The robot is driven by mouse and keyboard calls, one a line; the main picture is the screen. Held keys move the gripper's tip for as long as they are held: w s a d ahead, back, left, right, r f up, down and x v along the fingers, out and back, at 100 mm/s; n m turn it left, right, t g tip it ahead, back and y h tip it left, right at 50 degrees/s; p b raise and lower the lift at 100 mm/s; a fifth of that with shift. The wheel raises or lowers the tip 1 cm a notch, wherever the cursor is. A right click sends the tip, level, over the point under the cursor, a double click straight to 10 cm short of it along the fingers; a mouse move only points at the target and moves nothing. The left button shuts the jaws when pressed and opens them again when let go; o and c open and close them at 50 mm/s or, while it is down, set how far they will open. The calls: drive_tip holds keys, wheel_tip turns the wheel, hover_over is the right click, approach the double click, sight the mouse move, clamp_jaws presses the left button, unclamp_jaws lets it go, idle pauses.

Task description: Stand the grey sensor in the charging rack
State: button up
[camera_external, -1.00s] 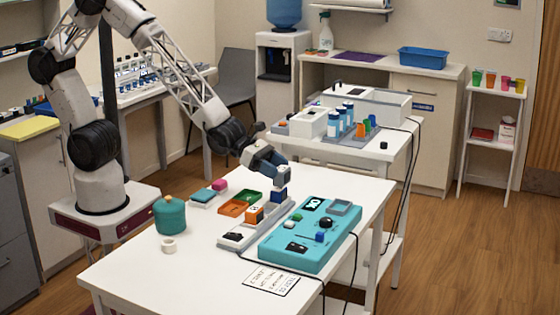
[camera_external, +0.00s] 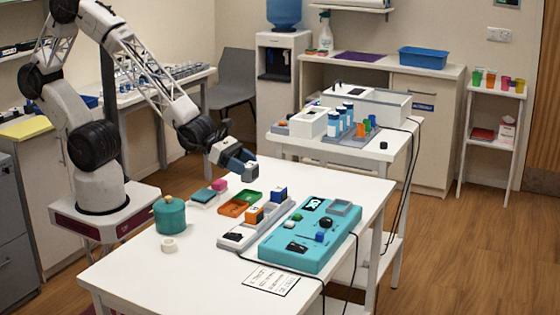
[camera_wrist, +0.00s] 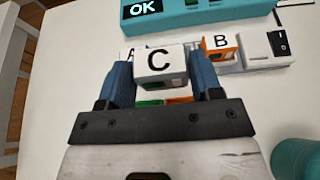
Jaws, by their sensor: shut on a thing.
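My gripper (camera_wrist: 163,88) is shut on the grey sensor (camera_wrist: 160,62), a small block with a white label marked C. In the external view my gripper (camera_external: 247,167) is raised above the back of the white table; the sensor is hard to make out there. The charging rack (camera_external: 268,220) is a long pale grey strip in front of it, left of the teal box. It holds an orange block (camera_external: 254,214), marked B in the wrist view (camera_wrist: 220,44), and a blue block (camera_external: 279,194). The block marked A (camera_wrist: 127,53) is partly hidden behind the held sensor.
The teal box (camera_external: 305,240) with an OK display stands right of the rack. Green and orange trays (camera_external: 233,208) lie left of it. A teal pot (camera_external: 170,215), a white ring (camera_external: 168,245) and pink and teal blocks sit further left. The table's front left is clear.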

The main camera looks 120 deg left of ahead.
sight(253, 179)
drive_tip(key=s+d+f, duration=0.2)
drive_tip(key=s+f, duration=0.1)
drive_tip(key=s, duration=0.6)
drive_tip(key=shift+s, duration=0.25)
drive_tip(key=shift+d+f, duration=0.1)
drive_tip(key=shift+f, duration=0.05)
idle(0.5)
drive_tip(key=w, duration=0.5)
drive_tip(key=w+f, duration=0.1)
drive_tip(key=w, duration=0.9)
drive_tip(key=shift+w+a+f, duration=0.2)
drive_tip(key=shift+a, duration=0.1)
drive_tip(key=shift+w, duration=0.15)
drive_tip(key=shift+w, duration=0.15)
drive_tip(key=shift+f, duration=1.8)
drive_tip(key=shift+f, duration=0.1)
